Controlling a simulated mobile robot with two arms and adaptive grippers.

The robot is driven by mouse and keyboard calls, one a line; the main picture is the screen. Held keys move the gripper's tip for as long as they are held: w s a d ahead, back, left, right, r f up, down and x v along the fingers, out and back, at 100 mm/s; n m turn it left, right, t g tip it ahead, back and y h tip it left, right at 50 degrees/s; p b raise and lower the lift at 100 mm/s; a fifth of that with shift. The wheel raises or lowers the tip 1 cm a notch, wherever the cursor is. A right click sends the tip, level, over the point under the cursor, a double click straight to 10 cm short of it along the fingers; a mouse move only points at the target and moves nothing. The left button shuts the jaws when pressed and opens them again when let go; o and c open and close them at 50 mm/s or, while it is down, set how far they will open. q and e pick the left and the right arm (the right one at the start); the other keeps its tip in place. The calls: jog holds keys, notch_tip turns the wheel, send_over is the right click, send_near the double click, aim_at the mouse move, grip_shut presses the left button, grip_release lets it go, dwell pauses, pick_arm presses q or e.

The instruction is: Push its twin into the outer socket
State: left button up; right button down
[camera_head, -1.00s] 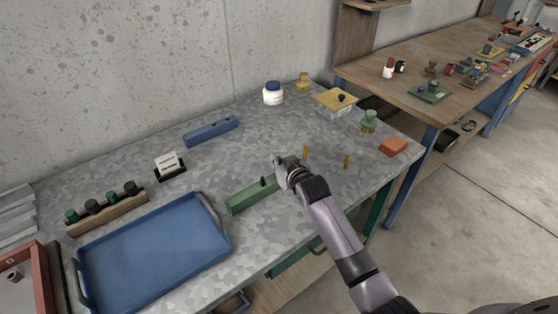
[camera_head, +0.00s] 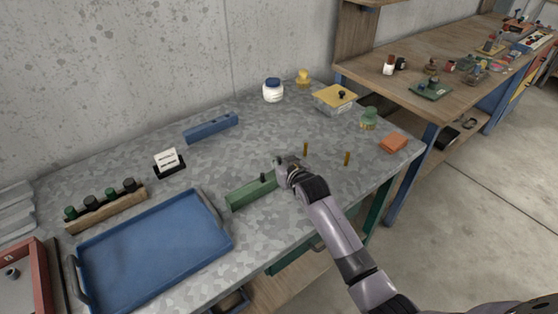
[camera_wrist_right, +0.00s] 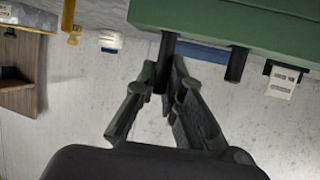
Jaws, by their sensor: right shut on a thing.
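The green block (camera_head: 245,194) lies on the grey table, with one dark pin (camera_head: 263,178) standing up from it. My right gripper (camera_head: 283,168) is at the block's right end. In the right wrist view the green block (camera_wrist_right: 250,22) shows upside down along the top. There the gripper (camera_wrist_right: 165,85) is shut on a second dark pin (camera_wrist_right: 168,52), which meets the block; how deep it sits cannot be told. The first pin (camera_wrist_right: 237,65) stands free to the right of the fingers. My left gripper is not in view.
Two thin brass-coloured pegs (camera_head: 306,148) stand right of the gripper. A blue block with holes (camera_head: 211,128) lies behind. A blue tray (camera_head: 155,250) is at the front left. A white jar (camera_head: 273,92) and an orange block (camera_head: 393,143) stand farther off.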

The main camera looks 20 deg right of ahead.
jog(key=shift+s+f+b, duration=0.1)
jog(key=shift+f+b, duration=0.45)
jog(key=shift+f, duration=0.45)
jog(key=c, duration=1.6)
grip_release()
jog(key=shift+f, duration=0.15)
jog(key=shift+s+f, duration=0.1)
jog(key=shift+s, duration=0.1)
jog(key=r+v, duration=0.1)
jog(key=v, duration=1.1)
jog(key=shift+w, duration=0.2)
